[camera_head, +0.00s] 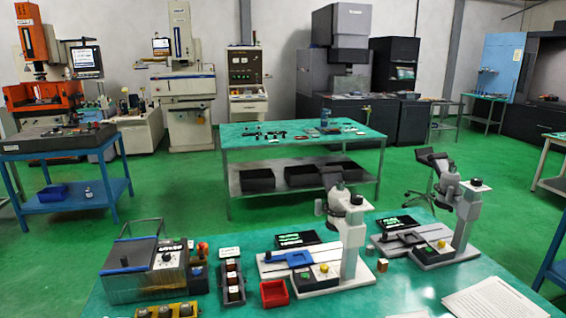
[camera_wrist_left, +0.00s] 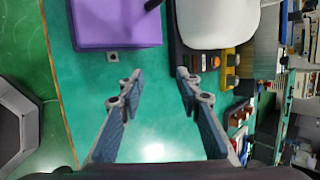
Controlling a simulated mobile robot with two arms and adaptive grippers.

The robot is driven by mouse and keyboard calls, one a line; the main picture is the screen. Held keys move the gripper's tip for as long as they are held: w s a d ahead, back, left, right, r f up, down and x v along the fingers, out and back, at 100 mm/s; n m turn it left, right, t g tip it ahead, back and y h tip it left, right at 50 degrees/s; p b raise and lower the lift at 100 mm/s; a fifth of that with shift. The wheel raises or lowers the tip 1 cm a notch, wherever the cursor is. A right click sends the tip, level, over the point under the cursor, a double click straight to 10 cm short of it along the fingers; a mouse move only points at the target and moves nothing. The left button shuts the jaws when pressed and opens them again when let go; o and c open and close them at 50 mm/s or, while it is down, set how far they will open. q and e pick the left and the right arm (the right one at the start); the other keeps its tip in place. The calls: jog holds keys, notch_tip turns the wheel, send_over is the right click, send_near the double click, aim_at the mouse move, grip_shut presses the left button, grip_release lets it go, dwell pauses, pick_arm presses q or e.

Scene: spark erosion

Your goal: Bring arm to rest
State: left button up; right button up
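My left gripper (camera_wrist_left: 157,86) shows in the left wrist view. Its two fingers are spread apart with nothing between them, above the green table top (camera_wrist_left: 150,125). A purple box (camera_wrist_left: 117,24) lies beyond the fingers at the upper left. A small grey metal block (camera_wrist_left: 112,57) sits just below the box, beyond the left fingertip. Neither gripper shows in the head view, and my right gripper is in neither view.
In the head view, the near green table carries two microscope stations (camera_head: 345,240) (camera_head: 465,215), a grey-lidded box (camera_head: 145,270), a red bin (camera_head: 273,293) and papers (camera_head: 490,300). A yellow holder (camera_wrist_left: 236,60) stands right of the gripper in the wrist view. Green floor (camera_head: 180,195) is open behind the table.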

pick_arm(q)
jog(key=s+d+n+h, duration=0.1)
jog(key=s+n, duration=0.1)
jog(key=s+d+f+n+g, duration=0.1)
jog(key=s+n, duration=0.1)
jog(key=s, duration=0.1)
jog(key=s+d+f+n+h, duration=0.1)
jog(key=s+n, duration=0.1)
jog(key=shift+s+d+f+n+g+h, duration=0.2)
jog(key=shift+n+g+h, duration=0.1)
jog(key=shift+g, duration=0.1)
jog(key=s+d+n+g+h, duration=0.1)
jog(key=s+d+n+h, duration=0.25)
jog(key=s+n, duration=0.3)
notch_tip(320, 180, down, 31)
jog(key=s+g+b, duration=0.2)
jog(key=b, duration=0.3)
jog(key=s+a+f+b, duration=0.1)
jog(key=s+f+b, duration=0.1)
jog(key=s+f, duration=0.6)
jog(key=s+a+f+g+y+b, duration=0.1)
jog(key=s+f+b, duration=0.2)
jog(key=s+f, duration=0.6)
notch_tip(320, 180, down, 5)
jog(key=shift+s+a+r+m, duration=0.2)
jog(key=shift+s+m, duration=0.05)
jog(key=shift+m, duration=0.2)
